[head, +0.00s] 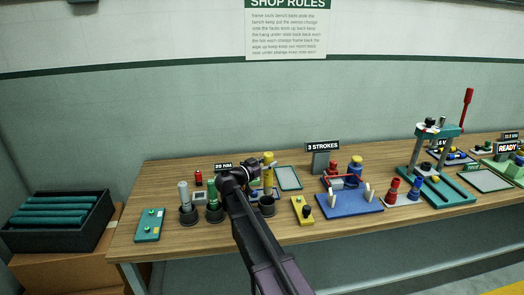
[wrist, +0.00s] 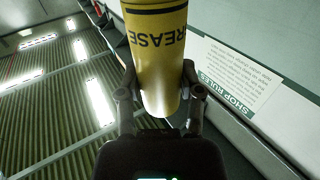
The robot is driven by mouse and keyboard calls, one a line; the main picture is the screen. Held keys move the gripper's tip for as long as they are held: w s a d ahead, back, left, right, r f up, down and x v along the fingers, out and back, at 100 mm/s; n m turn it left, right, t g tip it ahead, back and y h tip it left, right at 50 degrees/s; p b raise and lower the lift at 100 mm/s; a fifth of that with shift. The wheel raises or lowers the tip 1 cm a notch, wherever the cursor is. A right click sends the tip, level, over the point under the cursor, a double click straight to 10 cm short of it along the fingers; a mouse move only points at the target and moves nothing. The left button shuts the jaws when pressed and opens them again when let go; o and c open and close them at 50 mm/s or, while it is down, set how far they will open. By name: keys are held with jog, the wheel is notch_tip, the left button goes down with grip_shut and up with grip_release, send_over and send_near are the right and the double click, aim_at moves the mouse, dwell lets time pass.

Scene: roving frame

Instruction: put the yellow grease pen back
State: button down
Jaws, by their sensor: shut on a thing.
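The yellow grease pen (head: 268,172) is upright in the head view, above the workbench. In the wrist view the pen (wrist: 158,60) is a yellow cylinder with dark "GREASE" lettering, between both fingers. My gripper (head: 264,166) is shut on it; its fingers also show in the wrist view (wrist: 158,85). A row of black round holders stands on the bench. The left holder (head: 188,216) has a grey pen (head: 184,192), and another has a green pen (head: 211,194). The right holder (head: 267,207) is just below the yellow pen and looks empty. My arm hides part of the row.
A yellow block with a black knob (head: 302,211) and a blue board with pegs (head: 349,203) stand to the right. A teal plate (head: 149,226) lies at the left. A small red bottle (head: 198,178) and signs stand behind. A dark crate (head: 60,238) is left of the bench.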

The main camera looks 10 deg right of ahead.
aim_at(267, 154)
jog(key=shift+a, duration=0.15)
jog(key=shift+a+r+p, duration=0.1)
jog(key=shift+r+p, duration=0.35)
jog(key=shift+p, duration=0.05)
notch_tip(267, 154, up, 4)
jog(key=p, duration=0.1)
jog(key=n+t+p, duration=0.1)
jog(key=p, duration=0.1)
jog(key=shift+f+y, duration=0.25)
jog(key=shift+y, duration=0.15)
jog(key=shift+f, duration=0.15)
notch_tip(267, 154, down, 13)
jog(key=b, duration=1.2)
jog(key=shift+r, duration=0.2)
dwell(0.3)
